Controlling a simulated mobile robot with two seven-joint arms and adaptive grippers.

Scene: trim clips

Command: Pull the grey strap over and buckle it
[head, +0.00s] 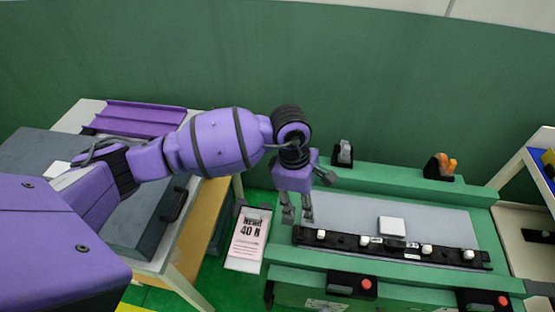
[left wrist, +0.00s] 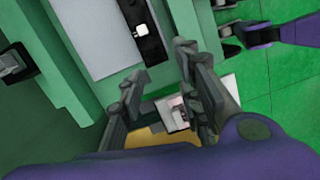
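I cannot make out a grey strap or a buckle for certain in either view. My left gripper (head: 298,212) hangs above the left end of the green bench (head: 390,182), beside the left end of a black trim strip (head: 345,240) with several white clips. Its two fingers are apart with nothing visible between them; the left wrist view also shows them apart (left wrist: 160,66). The strip shows partly beyond the fingers there (left wrist: 152,50). My right gripper is outside the head view. A purple arm part with a dark end, probably my right one (left wrist: 250,36), shows at the upper right of the left wrist view.
A grey panel with a small white block (head: 391,225) lies behind the strip. A black clamp (head: 343,153) and an orange-handled one (head: 440,166) stand at the bench's back. Red buttons (head: 367,284) line its front. A "40 N" card (head: 248,238) and a grey case (head: 130,232) are left.

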